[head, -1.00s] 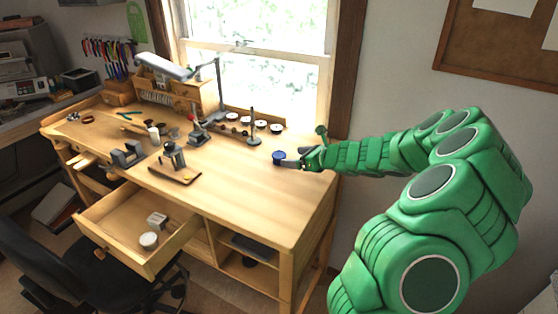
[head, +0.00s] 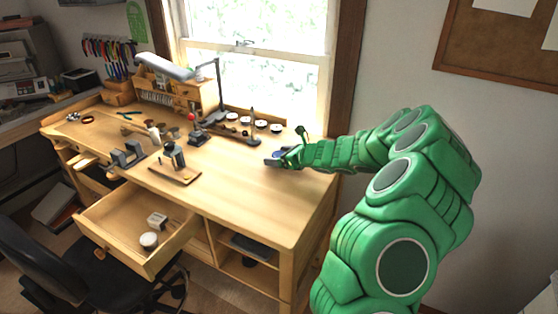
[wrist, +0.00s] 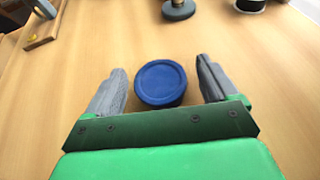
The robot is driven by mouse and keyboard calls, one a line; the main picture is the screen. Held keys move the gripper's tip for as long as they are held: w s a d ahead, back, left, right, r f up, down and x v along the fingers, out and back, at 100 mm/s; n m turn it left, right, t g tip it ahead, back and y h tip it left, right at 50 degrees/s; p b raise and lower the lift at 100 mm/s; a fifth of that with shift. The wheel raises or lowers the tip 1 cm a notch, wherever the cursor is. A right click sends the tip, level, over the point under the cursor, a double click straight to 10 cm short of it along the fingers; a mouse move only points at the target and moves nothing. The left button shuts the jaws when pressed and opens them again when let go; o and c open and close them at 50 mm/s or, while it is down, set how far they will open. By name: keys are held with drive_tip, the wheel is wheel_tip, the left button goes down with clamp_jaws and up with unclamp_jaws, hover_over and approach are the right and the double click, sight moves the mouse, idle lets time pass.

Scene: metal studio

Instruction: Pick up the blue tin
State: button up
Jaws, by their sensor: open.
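The blue tin (wrist: 161,83) is a short round tin with a flat lid, standing on the wooden bench top. In the wrist view it lies between the two grey fingers of my gripper (wrist: 160,88), with a gap on each side. The fingers are open and neither appears to touch it. In the head view my gripper (head: 277,160) is low over the right part of the bench. There the blue tin (head: 278,153) is mostly hidden behind the gripper.
The wooden bench (head: 245,205) is clear in front of the gripper. Behind stand a rod on a round base (head: 253,138) and several small round containers. A block on a wooden board (head: 174,170) is to the left. An open drawer (head: 125,220) juts out at the front left.

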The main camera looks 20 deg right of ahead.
drive_tip(key=shift+c, duration=0.5)
drive_tip(key=c, duration=1.1)
drive_tip(key=shift+o, duration=0.2)
drive_tip(key=shift+r, duration=0.1)
